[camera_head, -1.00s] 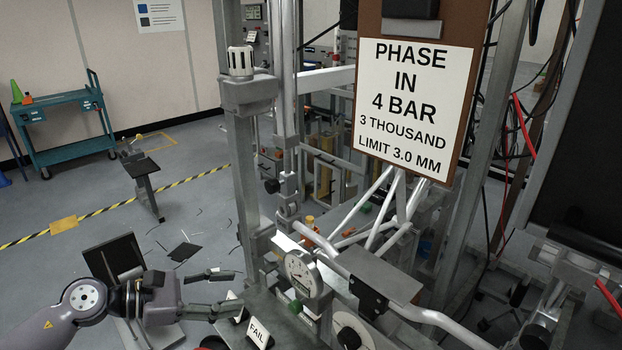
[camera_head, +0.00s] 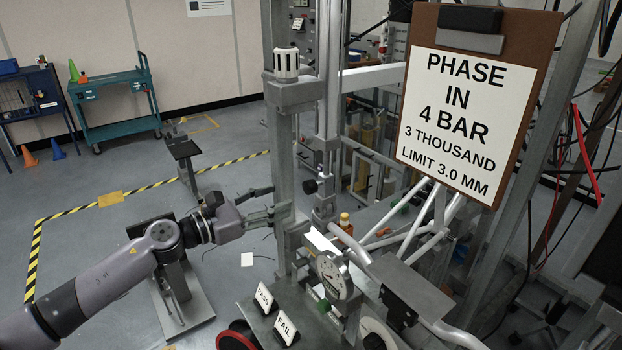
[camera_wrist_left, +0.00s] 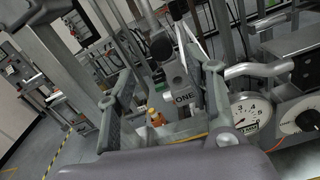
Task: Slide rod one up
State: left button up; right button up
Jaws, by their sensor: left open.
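A block labelled ONE (camera_wrist_left: 183,98) shows between my fingers in the left wrist view, at the foot of a silver upright. A dark round knob (camera_wrist_left: 161,46) is just above it. In the head view the silver vertical rod (camera_head: 326,80) stands behind the grey post, with a black knob (camera_head: 310,187) low at its side. My left gripper (camera_head: 269,203) is open and empty, at the left side of the grey post. In the left wrist view its two fingers (camera_wrist_left: 168,72) stand wide apart on either side of the labelled block. My right gripper is not in view.
A dial gauge (camera_head: 333,275) and PASS and FAIL signs (camera_head: 285,328) are below the gripper. A clipboard (camera_head: 465,105) hangs at the upper right. Grey frame tubes (camera_head: 440,215) crowd the right. Open floor (camera_head: 75,180) lies to the left; a teal cart (camera_head: 113,97) is farther back.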

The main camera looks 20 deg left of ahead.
aim_at(306, 187)
pick_arm(q)
jog(key=p+x, duration=0.2)
jog(key=x, duration=0.8)
jog(key=shift+d+p, duration=0.15)
jog(key=shift+p, duration=0.25)
jog(key=shift+c, duration=0.6)
grip_shut()
